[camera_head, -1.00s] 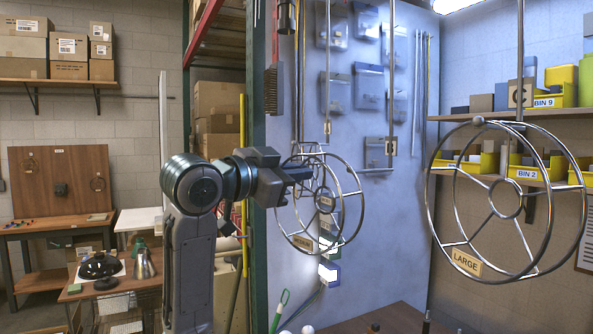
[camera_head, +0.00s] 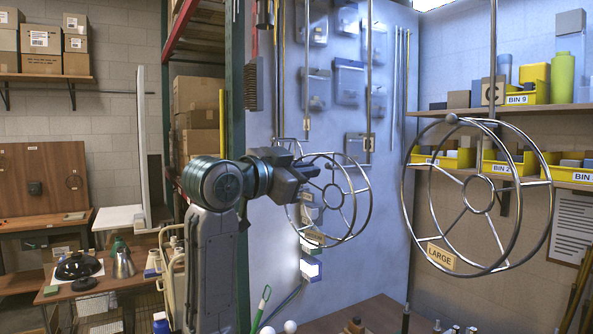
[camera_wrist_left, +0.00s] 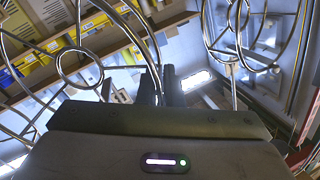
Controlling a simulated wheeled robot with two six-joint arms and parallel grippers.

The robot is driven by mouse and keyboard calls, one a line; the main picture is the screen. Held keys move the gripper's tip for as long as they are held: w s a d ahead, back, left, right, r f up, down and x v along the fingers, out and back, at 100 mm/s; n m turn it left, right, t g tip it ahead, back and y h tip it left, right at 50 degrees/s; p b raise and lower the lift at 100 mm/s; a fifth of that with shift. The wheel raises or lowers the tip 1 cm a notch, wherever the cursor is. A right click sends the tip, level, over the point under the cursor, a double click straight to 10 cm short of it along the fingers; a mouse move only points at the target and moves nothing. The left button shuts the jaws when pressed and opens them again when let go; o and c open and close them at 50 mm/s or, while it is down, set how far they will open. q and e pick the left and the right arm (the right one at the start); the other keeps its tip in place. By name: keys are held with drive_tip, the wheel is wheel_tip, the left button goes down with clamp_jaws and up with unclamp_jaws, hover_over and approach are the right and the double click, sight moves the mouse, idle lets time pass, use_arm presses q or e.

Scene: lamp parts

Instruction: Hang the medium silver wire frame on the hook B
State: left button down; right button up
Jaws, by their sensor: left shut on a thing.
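My left gripper (camera_head: 308,168) is shut on the rim of the medium silver wire frame (camera_head: 369,190), a double-ring wheel with spokes, a hub and a tan tag (camera_head: 313,238). The frame is held in the air in front of the blue panel. In the wrist view the shut fingertips (camera_wrist_left: 166,88) meet a curved wire. A vertical rod with a small tag (camera_head: 369,141) hangs just behind and above the frame; it looks like hook B, but its letter is unreadable. The rod's lower end shows near the frame's top; I cannot tell the depth gap. My right gripper is not in view.
The large wire frame (camera_head: 548,215) hangs from another rod (camera_head: 492,45) at the right. A further rod with a tag (camera_head: 307,124) hangs at the left, close to my gripper. Shelves with yellow bins (camera_head: 528,95) stand behind. A wooden table edge (camera_head: 375,315) is below.

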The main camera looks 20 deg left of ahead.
use_arm(q)
drive_tip(key=shift+w+d+f, duration=0.45)
drive_tip(key=shift+w+d, duration=0.15)
drive_tip(key=shift+w, duration=0.15)
drive_tip(key=shift+w+d+f, duration=0.4)
drive_tip(key=shift+w+d, duration=0.2)
drive_tip(key=shift+w, duration=0.15)
drive_tip(key=c, duration=1.5)
unclamp_jaws()
drive_tip(key=shift+s, duration=0.1)
